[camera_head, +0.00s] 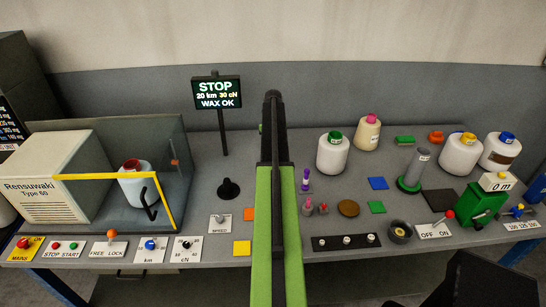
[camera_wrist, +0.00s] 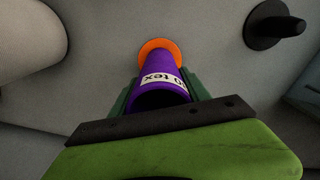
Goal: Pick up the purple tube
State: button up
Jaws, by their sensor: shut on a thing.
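The purple tube (camera_wrist: 158,72) is in the middle of the wrist view, with its open dark end towards the camera and a white label reading "tex" on its side. An orange round piece (camera_wrist: 158,48) is at its far end; I cannot tell whether it is part of the tube. My gripper (camera_wrist: 157,90) is shut on the tube, with a dark green finger on either side. Whether the tube touches the table is unclear. In the head view my arm runs up the middle and hides the tube and fingertips. A smaller purple item (camera_head: 305,180) stands right of the arm.
A black spindle (camera_head: 228,189) with a round foot stands left of my arm; it also shows at upper right in the wrist view (camera_wrist: 272,25). White bobbins (camera_head: 332,155) stand to the right. A glass-fronted machine (camera_head: 95,180) is at left. Control panels line the front edge.

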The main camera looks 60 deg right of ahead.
notch_tip(320, 180, up, 10)
jog(key=p, duration=1)
